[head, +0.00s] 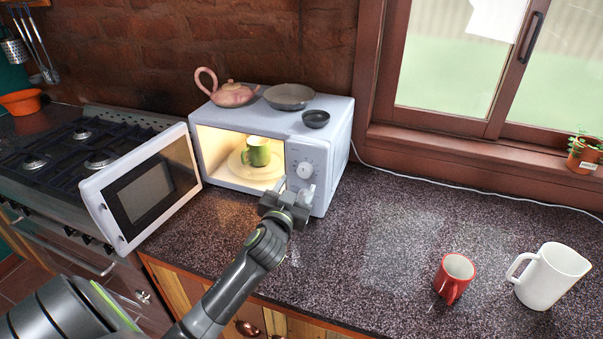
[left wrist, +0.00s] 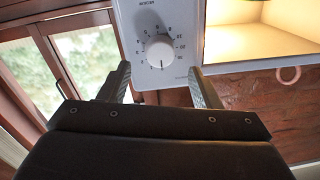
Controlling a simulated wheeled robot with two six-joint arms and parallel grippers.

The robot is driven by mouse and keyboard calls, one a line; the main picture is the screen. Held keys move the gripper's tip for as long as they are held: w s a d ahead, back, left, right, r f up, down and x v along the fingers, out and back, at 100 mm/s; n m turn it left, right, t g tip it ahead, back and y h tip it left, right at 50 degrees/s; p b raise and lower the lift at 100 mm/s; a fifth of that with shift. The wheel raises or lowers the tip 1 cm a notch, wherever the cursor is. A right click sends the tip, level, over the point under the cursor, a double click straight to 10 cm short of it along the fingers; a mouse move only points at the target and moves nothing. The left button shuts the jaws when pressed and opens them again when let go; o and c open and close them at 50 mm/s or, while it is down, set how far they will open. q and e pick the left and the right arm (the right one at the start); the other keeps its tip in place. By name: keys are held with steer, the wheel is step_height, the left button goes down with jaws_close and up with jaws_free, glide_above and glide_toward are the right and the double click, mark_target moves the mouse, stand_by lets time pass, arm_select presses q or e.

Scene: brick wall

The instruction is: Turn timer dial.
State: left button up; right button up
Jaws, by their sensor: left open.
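The white microwave (head: 338,150) stands on the counter with its door (head: 142,190) swung open to the left. Its round white timer dial (head: 305,170) is on the front panel right of the lit cavity. In the left wrist view the dial (left wrist: 160,53) shows with number marks around it. My left gripper (head: 297,190) is in front of the panel, just below the dial in the head view. Its fingers (left wrist: 158,72) are open and spread to either side of the dial in the left wrist view. I cannot tell whether they touch it. My right gripper is not in view.
A green mug (head: 257,152) sits on the turntable inside. A red mug (head: 453,277) and white pitcher (head: 551,275) stand at the right. The counter between is clear.

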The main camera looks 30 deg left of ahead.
mark_target(303, 174)
arm_select(q)
steer(key=shift+p+x, duration=0.4)
steer(key=shift+x, duration=2.1)
steer(key=c, duration=1)
steer(key=shift+f+m, duration=0.1)
steer(key=shift+m, duration=0.2)
steer(key=shift+m, duration=2.5)
steer(key=o, duration=1)
